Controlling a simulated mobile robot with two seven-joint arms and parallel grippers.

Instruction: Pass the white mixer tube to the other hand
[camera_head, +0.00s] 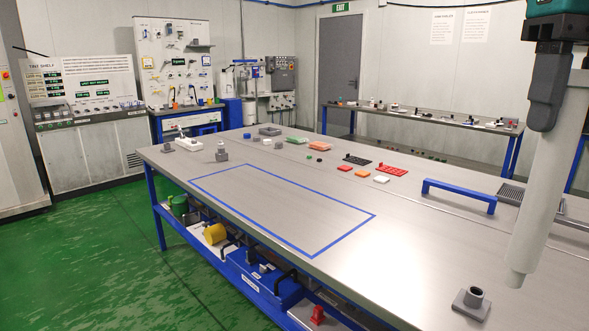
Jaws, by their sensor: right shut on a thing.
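The white mixer tube (543,180) is long and pale, and it hangs in the air at the right edge of the head view. It slants slightly, with its lower end nearer the picture's middle. My right gripper (550,88), dark grey, is shut on the tube near its upper part, at the top right corner. The tube's top and part of the gripper are cut off by the picture edge. My left gripper is not in view.
A grey socket-like base (473,303) stands on the steel table (420,250), lower left of the tube's end. A blue bracket (459,193) and a dark grate (512,196) lie farther back. The blue-taped rectangle (345,234) is empty. Small coloured parts sit along the far side.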

